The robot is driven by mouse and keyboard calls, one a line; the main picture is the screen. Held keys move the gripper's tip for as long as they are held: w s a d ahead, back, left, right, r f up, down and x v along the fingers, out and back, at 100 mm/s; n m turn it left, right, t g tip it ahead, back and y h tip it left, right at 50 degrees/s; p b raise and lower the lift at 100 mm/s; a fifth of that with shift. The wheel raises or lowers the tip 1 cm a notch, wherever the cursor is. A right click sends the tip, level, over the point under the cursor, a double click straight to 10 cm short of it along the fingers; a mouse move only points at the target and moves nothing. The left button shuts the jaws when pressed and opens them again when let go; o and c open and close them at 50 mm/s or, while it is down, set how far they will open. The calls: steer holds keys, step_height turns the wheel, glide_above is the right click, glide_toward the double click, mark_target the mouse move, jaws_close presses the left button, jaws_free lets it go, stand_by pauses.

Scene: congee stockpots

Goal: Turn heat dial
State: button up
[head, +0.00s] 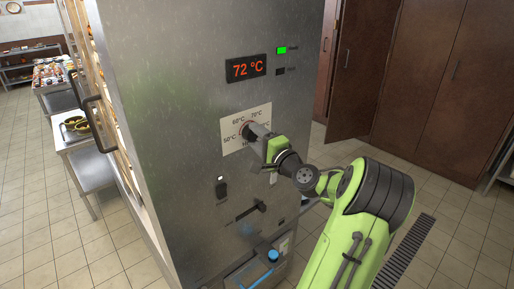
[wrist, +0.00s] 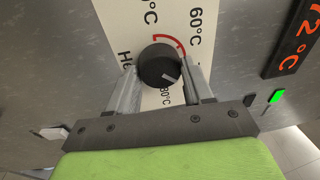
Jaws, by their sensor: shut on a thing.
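The heat dial (wrist: 158,68) is a round black knob with a pale pointer line, on a cream scale plate (head: 233,141) marked in °C with a red arc. In the wrist view the pointer line lies near a label that looks like 80°C, but part of it is covered. My gripper (wrist: 160,78) is shut on the dial, with one finger on each side of it. In the head view my gripper (head: 256,132) reaches the plate and hides the dial and some labels. A display (head: 246,68) above reads 72 °C in red.
The steel cabinet front (head: 165,110) carries a lit green lamp (head: 282,50) and a dark one (head: 280,71) below it. A black switch (head: 221,188), a slotted lever (head: 249,212) and a lower blue-handled part (head: 271,256) sit below the plate. Brown cupboards (head: 430,80) stand behind at right.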

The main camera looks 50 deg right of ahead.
steer(key=shift+f+n+y+b, duration=0.1)
steer(key=shift+n+y+b, duration=0.2)
steer(key=shift+n+b, duration=0.85)
steer(key=shift+n, duration=0.25)
steer(key=o, duration=1)
steer(key=shift+o, duration=0.2)
steer(key=b+v, duration=0.1)
steer(key=v, duration=1.4)
steer(key=shift+s+f, duration=0.3)
steer(key=shift+s, duration=0.05)
steer(key=shift+w+a, duration=0.1)
